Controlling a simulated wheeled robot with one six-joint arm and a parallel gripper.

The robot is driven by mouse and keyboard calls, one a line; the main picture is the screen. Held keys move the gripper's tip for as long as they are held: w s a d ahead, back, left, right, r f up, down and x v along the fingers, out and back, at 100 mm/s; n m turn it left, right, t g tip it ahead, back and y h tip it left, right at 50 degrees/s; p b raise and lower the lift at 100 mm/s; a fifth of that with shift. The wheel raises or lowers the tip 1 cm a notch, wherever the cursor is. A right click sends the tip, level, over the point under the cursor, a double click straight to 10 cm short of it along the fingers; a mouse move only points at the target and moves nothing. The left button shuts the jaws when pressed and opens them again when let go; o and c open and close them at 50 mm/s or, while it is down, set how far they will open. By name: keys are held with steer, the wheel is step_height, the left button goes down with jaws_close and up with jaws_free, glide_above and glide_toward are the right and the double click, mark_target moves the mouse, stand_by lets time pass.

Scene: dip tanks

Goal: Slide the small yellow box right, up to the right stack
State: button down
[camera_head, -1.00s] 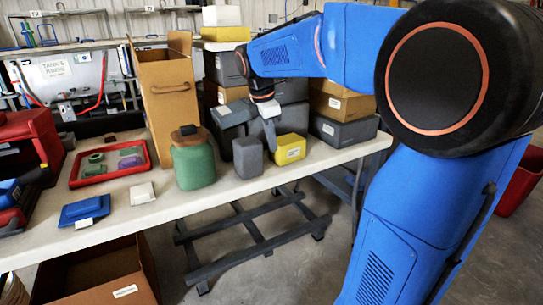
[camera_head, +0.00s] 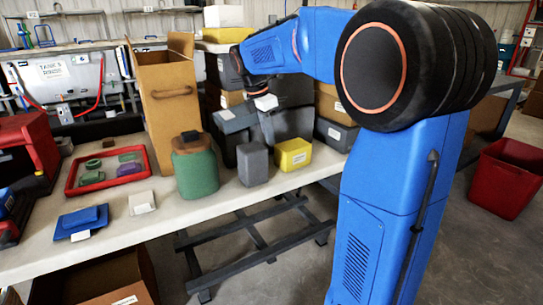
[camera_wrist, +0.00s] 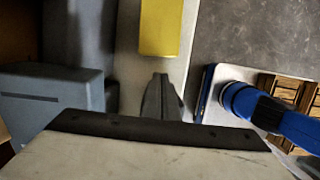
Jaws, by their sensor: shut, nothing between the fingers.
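The small yellow box (camera_head: 294,154) sits on the table near its front edge, just right of a small grey box (camera_head: 252,164). In the wrist view the yellow box (camera_wrist: 160,27) is at top centre. My gripper (camera_head: 269,138) is shut and empty, pointing down behind the gap between these two boxes. In the wrist view its shut fingers (camera_wrist: 162,98) are just short of the yellow box's near end; contact is not clear. The right stack has a dark grey box (camera_head: 337,134) at the bottom and tan boxes (camera_head: 333,104) above; my arm partly hides it. Only a narrow gap shows between it and the yellow box.
A green jar (camera_head: 195,170) stands left of the grey box. More grey boxes (camera_head: 295,122) stand behind. A red tray (camera_head: 107,172), a tall cardboard box (camera_head: 172,105) and a blue item (camera_head: 82,220) are further left. A red bin (camera_head: 507,175) stands on the floor at right.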

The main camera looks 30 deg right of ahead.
steer(key=x, duration=1)
steer(key=d, duration=1.5)
steer(key=shift+d, duration=0.25)
steer(key=shift+r, duration=0.1)
